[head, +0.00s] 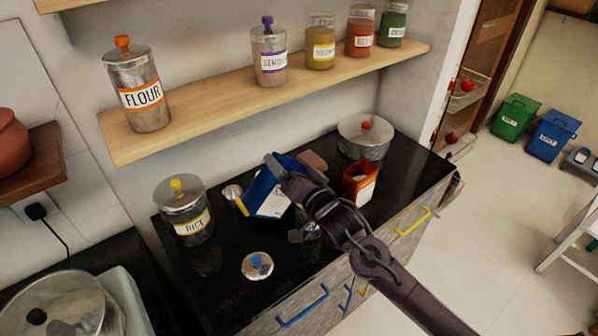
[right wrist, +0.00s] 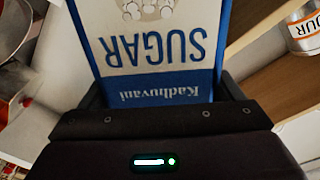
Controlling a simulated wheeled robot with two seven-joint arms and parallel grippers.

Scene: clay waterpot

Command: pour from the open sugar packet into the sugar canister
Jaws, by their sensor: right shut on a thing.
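The blue and white sugar packet (head: 262,187) is tilted above the counter in the head view. My right gripper (head: 282,172) is shut on it. The right wrist view shows the packet (right wrist: 155,45) between the fingers, with its SUGAR label upside down. A steel lid with a blue knob (head: 257,266) lies on the counter in front of the packet. A clear glass shape (head: 311,231) shows partly beneath my right gripper; I cannot tell whether it is the sugar canister. The packet's mouth and any flow of sugar are hidden. My left gripper is out of view.
The rice canister (head: 184,213) stands left on the black counter (head: 215,262). An orange-red packet (head: 360,184) and a steel pot (head: 364,137) stand right. A small metal jar (head: 232,192) is beside the packet. A wooden shelf (head: 215,97) with canisters runs above the back.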

